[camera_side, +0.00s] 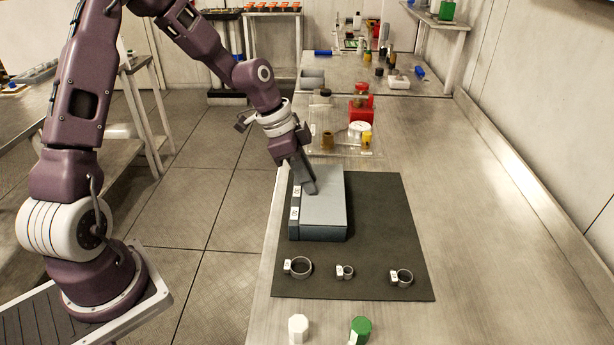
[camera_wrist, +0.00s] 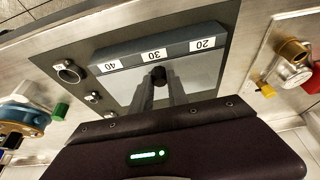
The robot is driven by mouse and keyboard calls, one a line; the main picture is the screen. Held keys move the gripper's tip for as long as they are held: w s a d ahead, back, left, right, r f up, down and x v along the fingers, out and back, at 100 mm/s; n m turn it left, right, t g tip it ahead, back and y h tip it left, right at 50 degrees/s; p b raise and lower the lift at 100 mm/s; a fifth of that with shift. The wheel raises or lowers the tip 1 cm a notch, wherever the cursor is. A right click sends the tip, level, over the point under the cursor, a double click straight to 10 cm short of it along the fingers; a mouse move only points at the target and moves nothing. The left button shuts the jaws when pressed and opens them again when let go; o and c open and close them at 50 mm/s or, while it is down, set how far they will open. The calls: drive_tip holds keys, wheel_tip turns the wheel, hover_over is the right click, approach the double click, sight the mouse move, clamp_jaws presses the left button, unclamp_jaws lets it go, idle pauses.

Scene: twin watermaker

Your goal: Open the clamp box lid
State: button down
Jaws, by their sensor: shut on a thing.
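The clamp box (camera_side: 318,232) is a blue-grey block on a dark mat, with its flat grey lid (camera_side: 325,208) lying closed on top. In the wrist view the box front (camera_wrist: 130,58) carries white labels reading 40, 30 and 20. My gripper (camera_side: 310,190) comes down onto the lid from the upper left. In the wrist view my gripper (camera_wrist: 158,82) is shut on a small dark knob (camera_wrist: 157,73) at the lid's labelled edge. The fingers hide part of the lid, and the exact contact is hard to see.
Three ring clamps lie apart on the mat (camera_side: 380,225) in front of the box: one left (camera_side: 301,267), one middle (camera_side: 345,271), one right (camera_side: 402,277). A white cap (camera_side: 298,328) and a green cap (camera_side: 361,327) stand nearer. Behind stand jars and a red holder (camera_side: 362,105). The bench right is clear.

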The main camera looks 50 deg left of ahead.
sight(334, 191)
idle(0.6)
drive_tip(key=w+d, duration=0.6)
drive_tip(key=c, duration=1.3)
unclamp_jaws()
drive_tip(key=v, duration=0.7)
